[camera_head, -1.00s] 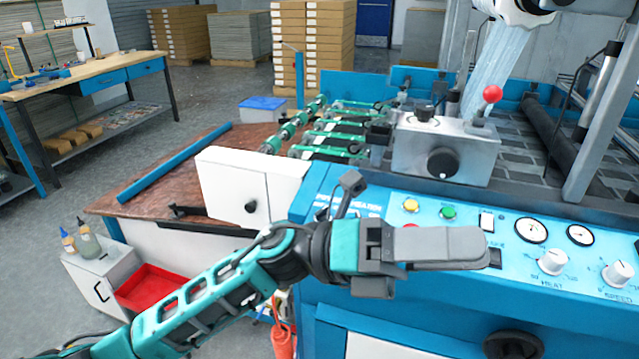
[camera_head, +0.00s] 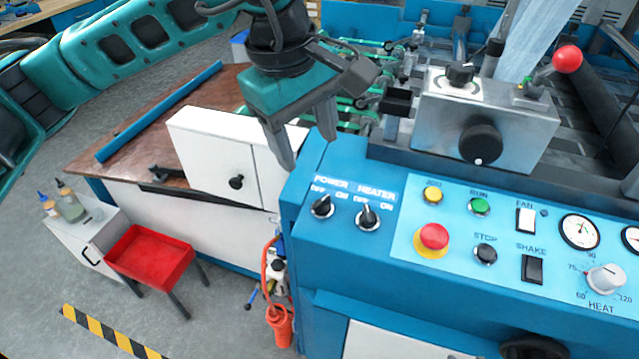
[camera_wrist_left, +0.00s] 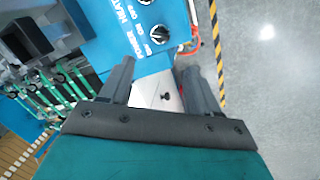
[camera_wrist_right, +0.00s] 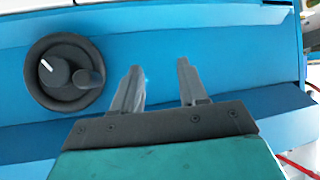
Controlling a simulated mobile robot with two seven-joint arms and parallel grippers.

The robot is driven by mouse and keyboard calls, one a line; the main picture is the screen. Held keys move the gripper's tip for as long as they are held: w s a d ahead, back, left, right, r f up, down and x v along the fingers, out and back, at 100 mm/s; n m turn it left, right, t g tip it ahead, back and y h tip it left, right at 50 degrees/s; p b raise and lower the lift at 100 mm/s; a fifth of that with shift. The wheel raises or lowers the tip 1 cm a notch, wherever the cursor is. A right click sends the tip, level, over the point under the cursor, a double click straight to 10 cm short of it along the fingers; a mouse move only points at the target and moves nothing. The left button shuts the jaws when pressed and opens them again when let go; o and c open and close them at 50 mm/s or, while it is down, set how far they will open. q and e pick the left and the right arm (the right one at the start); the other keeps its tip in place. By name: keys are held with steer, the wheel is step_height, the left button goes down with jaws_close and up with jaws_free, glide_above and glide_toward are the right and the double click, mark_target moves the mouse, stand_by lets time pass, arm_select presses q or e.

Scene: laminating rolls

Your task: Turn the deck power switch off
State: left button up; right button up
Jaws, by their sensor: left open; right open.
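The deck power switch (camera_head: 322,206) is a black rotary knob on the blue control panel, under the word POWER with OFF and ON marks. Which mark it points to is too small to tell surely. It also shows in the left wrist view (camera_wrist_left: 157,34), beyond the fingertips. My left gripper (camera_head: 304,142) is open and empty, pointing down above and behind the switch, apart from it. My right gripper (camera_wrist_right: 160,80) is open and empty in front of a plain blue machine face, seen only in the right wrist view.
The similar heater knob (camera_head: 367,217) sits just right of the power switch. Further right are a red stop button (camera_head: 432,238) and several other controls. A white cabinet (camera_head: 215,158) stands left of the panel. A black handwheel (camera_wrist_right: 65,72) is left of my right gripper.

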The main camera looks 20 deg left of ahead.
mark_target(321, 201)
arm_select(q)
steer(key=f, duration=0.4)
steer(key=w+d+f, duration=0.1)
steer(key=f, duration=0.6)
steer(key=shift+w+d+f, duration=0.2)
steer(key=shift+w+f, duration=0.15)
steer(key=shift+c, duration=0.4)
steer(key=c, duration=1)
steer(key=shift+o, duration=0.2)
